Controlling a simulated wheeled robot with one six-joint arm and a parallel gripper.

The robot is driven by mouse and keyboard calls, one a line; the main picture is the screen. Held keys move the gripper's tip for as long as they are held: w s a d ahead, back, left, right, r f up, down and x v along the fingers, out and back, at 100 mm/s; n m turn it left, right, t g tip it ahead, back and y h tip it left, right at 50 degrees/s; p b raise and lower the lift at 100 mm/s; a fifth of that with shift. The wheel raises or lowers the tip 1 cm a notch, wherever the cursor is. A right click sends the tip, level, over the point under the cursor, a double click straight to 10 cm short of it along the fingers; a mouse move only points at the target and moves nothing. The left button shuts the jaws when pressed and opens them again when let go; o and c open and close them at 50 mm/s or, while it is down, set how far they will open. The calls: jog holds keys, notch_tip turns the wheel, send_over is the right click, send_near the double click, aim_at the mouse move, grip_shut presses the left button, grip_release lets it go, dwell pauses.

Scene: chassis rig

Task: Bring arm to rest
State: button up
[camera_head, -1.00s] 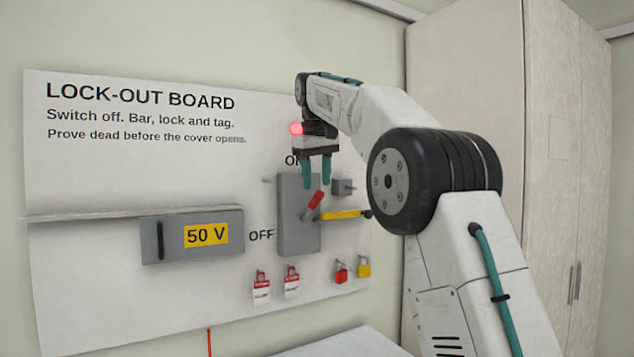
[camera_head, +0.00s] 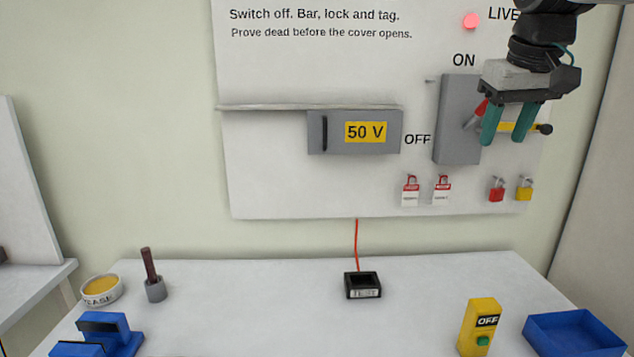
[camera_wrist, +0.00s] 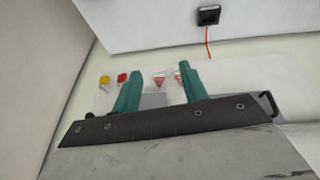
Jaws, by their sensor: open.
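My gripper (camera_head: 508,122) is at the upper right of the head view, its two teal fingers pointing down, apart and empty. It hangs in front of the grey switch box (camera_head: 456,125) on the lock-out board and hides part of it. A red handle (camera_head: 480,108) and a yellow bar (camera_head: 520,127) show partly behind the fingers; I cannot tell whether the fingers touch them. The wrist view also shows the open fingers (camera_wrist: 160,90), with nothing between them but the board behind.
A red lamp (camera_head: 471,21) glows near "LIVE". Two tags (camera_head: 426,190), a red padlock (camera_head: 497,190) and a yellow padlock (camera_head: 525,189) hang low on the board. The bench below holds a black tester (camera_head: 362,285), a yellow OFF box (camera_head: 480,326) and a blue tray (camera_head: 575,335).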

jog(key=s+a+f+m+g, duration=0.1)
jog(key=s+a+f+g, duration=0.1)
jog(key=s+f, duration=2)
jog(key=shift+s+a+g+y, duration=0.4)
jog(key=shift+s+a, duration=0.25)
jog(key=shift+s, duration=0.3)
